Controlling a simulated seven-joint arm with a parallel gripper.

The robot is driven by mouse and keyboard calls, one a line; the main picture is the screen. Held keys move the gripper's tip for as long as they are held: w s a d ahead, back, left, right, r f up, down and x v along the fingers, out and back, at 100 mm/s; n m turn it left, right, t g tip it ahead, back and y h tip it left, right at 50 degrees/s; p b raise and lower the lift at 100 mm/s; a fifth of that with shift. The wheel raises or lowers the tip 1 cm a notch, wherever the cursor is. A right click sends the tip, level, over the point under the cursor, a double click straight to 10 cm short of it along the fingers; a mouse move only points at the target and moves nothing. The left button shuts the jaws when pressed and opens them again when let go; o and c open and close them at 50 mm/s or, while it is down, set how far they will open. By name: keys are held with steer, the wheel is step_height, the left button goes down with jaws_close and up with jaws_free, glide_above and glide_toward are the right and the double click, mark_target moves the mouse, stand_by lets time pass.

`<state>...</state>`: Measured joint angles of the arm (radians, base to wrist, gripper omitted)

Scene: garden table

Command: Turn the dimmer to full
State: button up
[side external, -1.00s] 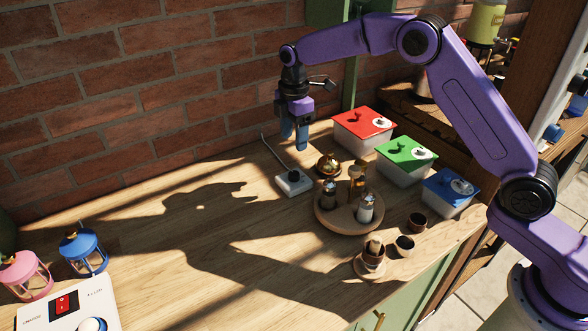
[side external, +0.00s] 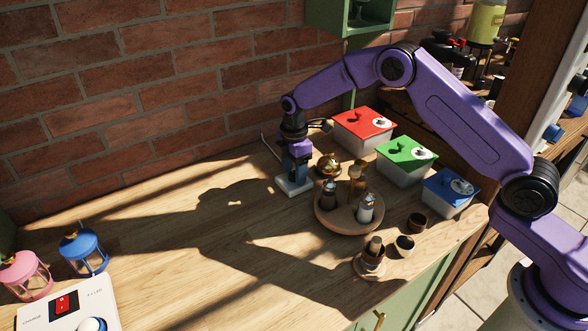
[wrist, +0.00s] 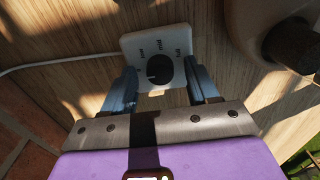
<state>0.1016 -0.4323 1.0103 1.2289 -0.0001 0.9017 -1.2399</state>
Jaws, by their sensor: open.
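The dimmer is a white box with a black round knob (wrist: 159,70) in the wrist view. A pale mark shows on the knob's lower left side. In the side external view the dimmer's white box (side external: 300,190) sits on the table, its knob hidden by my gripper (side external: 295,178). My gripper is pointed down over the dimmer, its blue fingers open, one on each side of the knob. In the wrist view a gap shows between fingers and knob.
A pale cable (wrist: 60,66) leads from the dimmer. Close right are a brass pot (side external: 329,165) and a round wooden tray (side external: 348,224) with shakers. Bins with red (side external: 360,120), green (side external: 415,150) and blue lids (side external: 458,182) stand beyond. The table's left middle is clear.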

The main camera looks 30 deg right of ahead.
steer(key=c, duration=1)
steer(key=shift+c, duration=0.2)
